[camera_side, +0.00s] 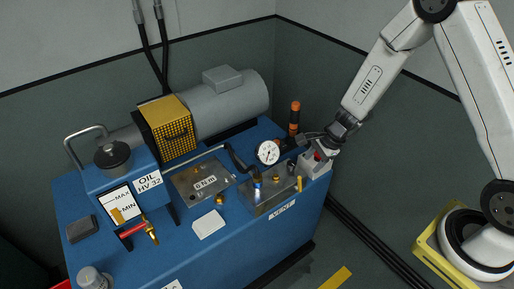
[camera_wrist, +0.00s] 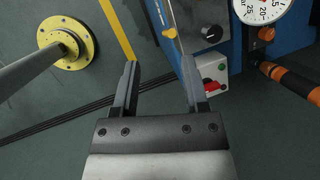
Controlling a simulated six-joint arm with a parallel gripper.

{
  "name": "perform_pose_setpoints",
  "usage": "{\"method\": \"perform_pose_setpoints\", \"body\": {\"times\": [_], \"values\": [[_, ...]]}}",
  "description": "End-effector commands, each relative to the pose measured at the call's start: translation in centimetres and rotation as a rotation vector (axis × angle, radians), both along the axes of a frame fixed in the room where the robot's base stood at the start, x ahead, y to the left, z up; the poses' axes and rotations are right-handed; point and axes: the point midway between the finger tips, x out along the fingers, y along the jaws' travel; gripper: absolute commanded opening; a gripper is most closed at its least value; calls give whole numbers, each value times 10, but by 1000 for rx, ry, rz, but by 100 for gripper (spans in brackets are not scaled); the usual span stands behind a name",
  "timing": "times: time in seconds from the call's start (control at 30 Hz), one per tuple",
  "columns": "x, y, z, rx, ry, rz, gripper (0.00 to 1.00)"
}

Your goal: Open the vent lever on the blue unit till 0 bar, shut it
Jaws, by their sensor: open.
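The blue unit (camera_side: 130,245) fills the middle of the side view, with a "VENT" label (camera_side: 282,211) on its front right edge. A small yellow lever (camera_side: 299,184) stands upright in the picture on the metal block (camera_side: 268,197) above that label; a yellow piece, probably this lever, shows in the wrist view (camera_wrist: 170,33). The round pressure gauge (camera_side: 267,152) is behind the block; its reading is too small to tell, and the wrist view cuts the dial (camera_wrist: 262,8). My gripper (camera_wrist: 160,64) is open and empty, apart from the lever.
A pale box with a red switch (camera_wrist: 211,86) and green button lies beyond my right finger. An orange-banded black handle (camera_side: 294,115) stands behind the gauge. A black knob (camera_wrist: 211,33) is beside the yellow piece.

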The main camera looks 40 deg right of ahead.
Motion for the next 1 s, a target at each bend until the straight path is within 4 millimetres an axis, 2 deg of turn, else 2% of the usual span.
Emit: {"method": "perform_pose_setpoints", "body": {"times": [0.03,0.1,0.3,0.73,1.0], "values": [[3,-4,-12,23,17,-78,57],[8,-8,-23,49,32,-173,57],[15,-16,-43,94,58,-337,57],[17,-16,-50,101,61,-362,57],[22,-11,-67,102,63,-360,57]]}}
